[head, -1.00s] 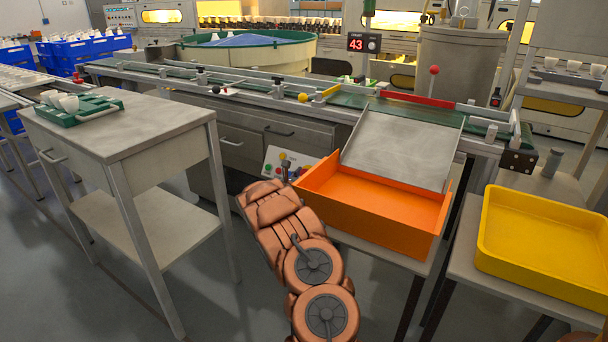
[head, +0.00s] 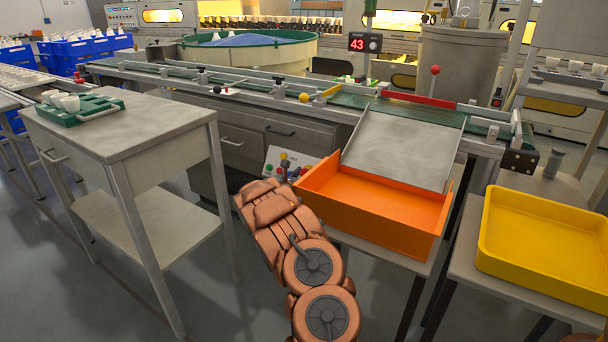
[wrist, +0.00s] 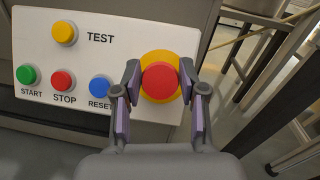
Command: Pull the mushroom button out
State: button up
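The red mushroom button (wrist: 160,82) sits on a yellow round backing at the right of the white control panel (wrist: 50,45) in the wrist view. My gripper (wrist: 160,76) is open, with one fingertip to the left of the red head and one to the right. The fingers overlap the yellow backing in the picture; I cannot tell whether they touch the button. In the head view the panel (head: 309,160) stands beyond my arm, and my arm and gripper partly cover it.
The panel also has a yellow TEST button (wrist: 64,33), a green START (wrist: 26,75), a red STOP (wrist: 63,81) and a blue RESET (wrist: 100,87). An orange bin (head: 375,215) stands close to the right of my arm. A grey table (head: 125,140) stands to the left.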

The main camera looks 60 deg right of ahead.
jog(key=o, duration=0.5)
jog(key=shift+c, duration=0.2)
jog(key=shift+a, duration=0.1)
jog(key=s+a, duration=0.1)
jog(key=a, duration=1)
jog(key=shift+s+a, duration=0.35)
jog(key=shift+a, duration=0.05)
